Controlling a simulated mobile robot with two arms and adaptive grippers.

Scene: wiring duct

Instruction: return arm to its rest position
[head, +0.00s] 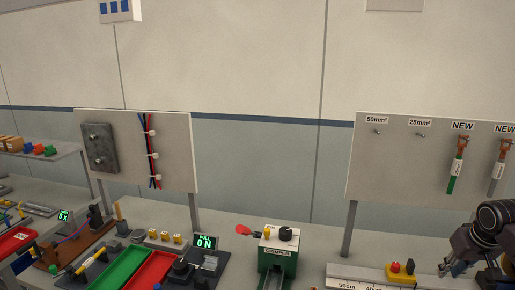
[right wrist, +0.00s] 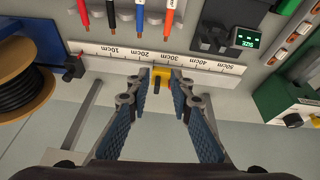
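My right gripper (head: 455,268) shows at the lower right edge of the head view, near the measuring rail (head: 340,271). In the right wrist view its two blue-padded fingers (right wrist: 160,110) are spread, with clear space between the pads, so it is open and empty. A yellow stop block (right wrist: 161,74) on the rail (right wrist: 110,54) shows beyond the fingers, around the 30cm mark. In the head view this yellow block (head: 401,279) with a red top lies left of the gripper and apart from it. My left gripper is not in view.
A green crimping machine (head: 277,252) stands left of the rail. A green tray (head: 125,266) and a display (head: 205,242) are further left. A tool board (head: 400,170) rises behind. A cable spool (right wrist: 22,85) is at left in the wrist view.

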